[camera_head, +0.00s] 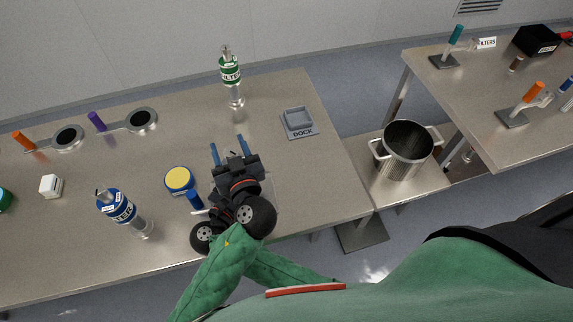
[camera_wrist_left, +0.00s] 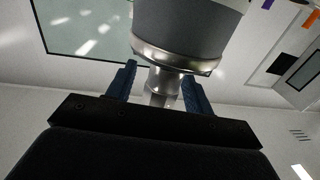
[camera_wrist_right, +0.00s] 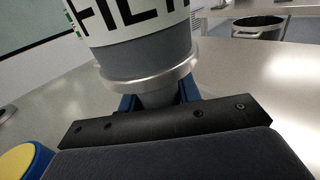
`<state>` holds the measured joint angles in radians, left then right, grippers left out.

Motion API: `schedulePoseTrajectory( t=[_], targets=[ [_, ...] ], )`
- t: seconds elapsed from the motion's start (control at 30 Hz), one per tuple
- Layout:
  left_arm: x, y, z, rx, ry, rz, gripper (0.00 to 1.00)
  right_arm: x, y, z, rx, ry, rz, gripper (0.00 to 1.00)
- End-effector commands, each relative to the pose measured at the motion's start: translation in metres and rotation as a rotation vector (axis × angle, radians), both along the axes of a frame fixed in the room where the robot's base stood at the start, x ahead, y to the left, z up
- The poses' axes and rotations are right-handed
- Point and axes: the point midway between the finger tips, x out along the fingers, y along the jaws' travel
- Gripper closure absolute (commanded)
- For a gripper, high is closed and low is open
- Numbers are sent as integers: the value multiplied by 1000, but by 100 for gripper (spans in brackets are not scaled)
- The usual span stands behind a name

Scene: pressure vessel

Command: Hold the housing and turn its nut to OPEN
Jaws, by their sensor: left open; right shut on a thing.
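The housing shows in the right wrist view (camera_wrist_right: 145,55) as a grey body with a white label in black letters and a metal ring below. My right gripper (camera_wrist_right: 160,98) is shut on the neck under the ring. In the left wrist view, a metal nut (camera_wrist_left: 162,85) sits beneath a grey housing (camera_wrist_left: 187,28). My left gripper (camera_wrist_left: 158,88) is open, with one blue finger on each side of it. In the head view my left gripper (camera_head: 227,142) is below the green-banded housing (camera_head: 230,72); contact is unclear. The nut's marking cannot be read.
A blue filter housing (camera_head: 118,207) and a yellow-topped blue cylinder (camera_head: 179,180) stand left of my grippers. A grey dock (camera_head: 300,122) lies right. A metal pot (camera_head: 406,150) is beyond the table's right edge. The table between dock and front edge is mostly clear.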

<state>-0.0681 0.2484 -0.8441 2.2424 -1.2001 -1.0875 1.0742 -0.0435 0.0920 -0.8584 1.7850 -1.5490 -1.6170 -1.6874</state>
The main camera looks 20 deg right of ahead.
Motion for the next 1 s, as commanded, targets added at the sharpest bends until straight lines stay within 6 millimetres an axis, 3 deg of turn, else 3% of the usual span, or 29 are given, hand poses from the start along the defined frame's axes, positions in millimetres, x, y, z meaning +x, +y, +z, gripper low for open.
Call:
schedulePoseTrajectory(
  t=[0.1, 0.37, 1.0],
  targets=[
    [0, 1, 0, 3, -1, -30, 48, 0, 0, 0, 0, 0, 0, 100],
    [-29, -2, -1, 1, 3, -25, 48, 0, 0, 0, -1, 1, 0, 100],
    [-115, -10, 0, 1, 3, -25, 48, 0, 0, 0, 0, 0, 0, 100]
  ],
)
